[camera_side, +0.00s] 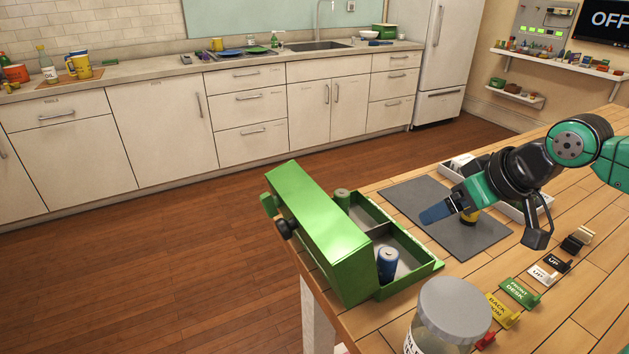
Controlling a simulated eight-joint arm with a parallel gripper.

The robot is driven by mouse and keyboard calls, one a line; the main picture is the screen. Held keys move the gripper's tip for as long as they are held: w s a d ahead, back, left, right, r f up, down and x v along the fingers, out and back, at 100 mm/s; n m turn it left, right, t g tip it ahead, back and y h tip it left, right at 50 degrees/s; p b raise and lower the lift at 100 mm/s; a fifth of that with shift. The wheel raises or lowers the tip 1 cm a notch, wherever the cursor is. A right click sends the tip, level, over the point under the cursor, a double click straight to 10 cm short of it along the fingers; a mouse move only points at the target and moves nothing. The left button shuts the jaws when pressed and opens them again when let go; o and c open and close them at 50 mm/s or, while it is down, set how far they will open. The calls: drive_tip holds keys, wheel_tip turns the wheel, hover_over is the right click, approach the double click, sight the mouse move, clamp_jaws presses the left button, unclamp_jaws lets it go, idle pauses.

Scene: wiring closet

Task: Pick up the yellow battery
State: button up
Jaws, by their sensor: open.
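A small yellow and black piece, which looks like the yellow battery (470,217), stands on the dark grey mat (415,193). My gripper partly hides its upper part. My gripper (487,226) is open over the mat, with one blue-ended finger to the left of the yellow piece and a dark finger to its right. I cannot tell whether either finger touches it. A blue battery (388,262) stands upright in the near compartment of the green box (318,229). A greyish-green cylinder (342,198) stands in its far compartment.
A lidded jar (447,316) stands at the table's front. Label clips, including a green one (519,292) and a yellow one (500,309), run along the right. A light tray (541,203) lies behind my gripper. The mat's near part is clear.

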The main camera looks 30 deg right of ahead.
wheel_tip(320, 180, up, 4)
drive_tip(key=m+t+y, duration=0.5)
drive_tip(key=m+y, duration=0.1)
drive_tip(key=m, duration=2.4)
hover_over(470, 219)
drive_tip(key=s+d, duration=0.2)
drive_tip(key=d, duration=0.1)
wheel_tip(470, 219, down, 14)
drive_tip(key=shift+f, duration=0.2)
drive_tip(key=shift+w+a+f, duration=0.1)
drive_tip(key=shift+f, duration=0.15)
drive_tip(key=shift+x, duration=2.65)
